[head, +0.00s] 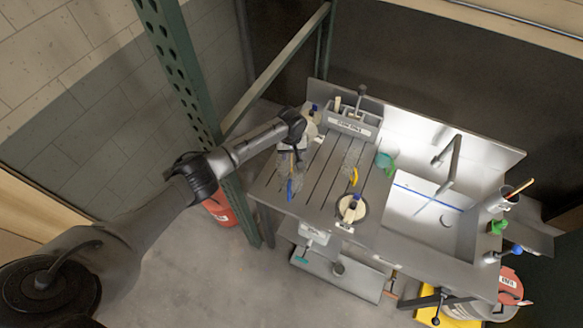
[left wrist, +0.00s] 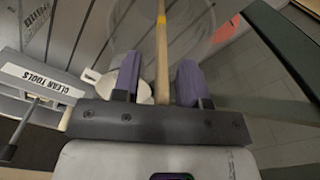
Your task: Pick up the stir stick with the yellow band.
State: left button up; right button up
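The stir stick (left wrist: 162,55) is a thin wooden rod with a yellow band (left wrist: 161,19), seen in the left wrist view. It runs between the two purple fingertips of my left gripper (left wrist: 158,80). The fingers are apart, with a gap visible on the left side of the stick, and they do not look closed on it. In the head view my left gripper (head: 298,137) is over the left end of the grey slatted bench top; the stick there is too small to make out clearly. My right gripper is not in view.
The clean tools rack (head: 352,124) stands at the bench's back; its label shows in the left wrist view (left wrist: 38,80). A white container (left wrist: 147,92) lies behind the fingers. A sink (head: 425,205) is at right. A green post (head: 175,60) stands near my left arm.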

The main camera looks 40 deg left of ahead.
pick_arm(q)
jog(key=shift+c, duration=0.3)
grip_shut()
jog(key=shift+r, duration=0.1)
